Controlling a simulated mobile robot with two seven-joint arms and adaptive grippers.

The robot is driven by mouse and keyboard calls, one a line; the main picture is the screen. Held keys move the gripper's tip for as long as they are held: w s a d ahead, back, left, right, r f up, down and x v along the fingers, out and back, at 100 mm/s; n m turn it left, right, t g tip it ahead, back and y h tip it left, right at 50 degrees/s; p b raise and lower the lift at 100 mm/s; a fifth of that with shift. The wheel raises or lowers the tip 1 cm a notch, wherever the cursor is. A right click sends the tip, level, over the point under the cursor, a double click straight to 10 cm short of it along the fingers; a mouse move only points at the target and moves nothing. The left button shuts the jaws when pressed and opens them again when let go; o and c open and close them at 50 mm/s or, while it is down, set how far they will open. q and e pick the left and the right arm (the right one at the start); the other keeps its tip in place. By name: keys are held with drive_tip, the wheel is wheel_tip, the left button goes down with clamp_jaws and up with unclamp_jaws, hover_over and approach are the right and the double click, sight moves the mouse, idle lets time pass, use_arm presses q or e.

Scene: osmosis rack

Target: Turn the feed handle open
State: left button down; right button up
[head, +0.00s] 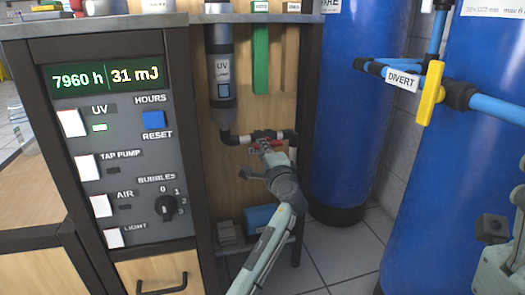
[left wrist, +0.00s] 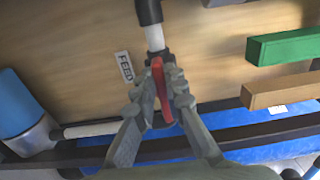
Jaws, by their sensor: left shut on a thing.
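The red feed handle (head: 277,144) sits on the short horizontal pipe below the UV cylinder (head: 221,80). My left gripper (head: 264,150) reaches it from the front and below. In the left wrist view the fingers (left wrist: 161,92) are shut on the red handle (left wrist: 158,76), one on each side. There the handle lies roughly in line with the white pipe (left wrist: 155,38); the valve body is mostly hidden by the fingers. The FEED label (left wrist: 124,66) is on the board beside it. Grey parts of my right arm show at the right edge, with the jaws unclear.
A control panel (head: 134,215) stands left of the pipework. Green (head: 260,58) and wooden (head: 290,58) bars hang right of the cylinder. Blue tanks (head: 350,110) stand at right, with a yellow DIVERT handle (head: 430,93). A blue box (head: 260,216) lies below. Floor is clear at front middle.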

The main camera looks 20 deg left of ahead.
use_arm(q)
drive_tip(key=c, duration=1.6)
unclamp_jaws()
wheel_tip(320, 180, up, 10)
drive_tip(key=shift+r, duration=0.1)
